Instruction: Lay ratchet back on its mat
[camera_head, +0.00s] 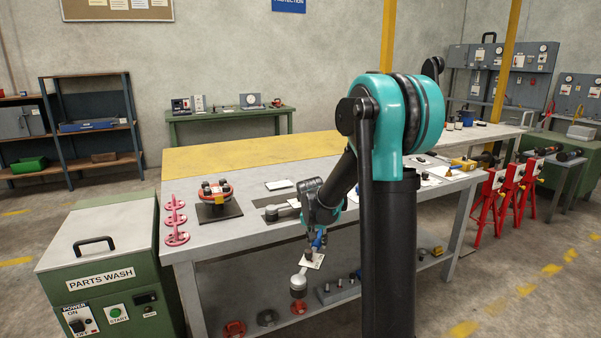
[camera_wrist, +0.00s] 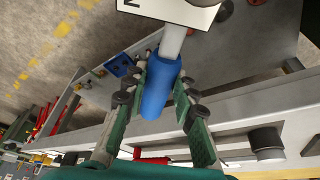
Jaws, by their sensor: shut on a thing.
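My gripper (camera_head: 316,246) is shut on the blue handle of the ratchet (camera_wrist: 160,88), which sits between both fingers in the wrist view. A grey shaft runs from the handle under a white tag (camera_wrist: 172,10) with a black letter. In the head view the ratchet (camera_head: 318,241) hangs tilted down in front of the table's front edge, the white tag (camera_head: 314,261) beside it. A round grey end (camera_head: 298,283) shows below the tag. A dark grey mat (camera_head: 270,201) lies on the tabletop behind my arm, partly hidden; I cannot tell whether it is the ratchet's.
The workbench (camera_head: 240,240) carries a red-and-dark spool piece (camera_head: 216,190) on a black mat and pink flanged stands (camera_head: 176,225) at its left. Papers (camera_head: 279,185) lie further back. A lower shelf (camera_head: 262,310) holds loose parts. A green parts washer (camera_head: 110,270) stands left.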

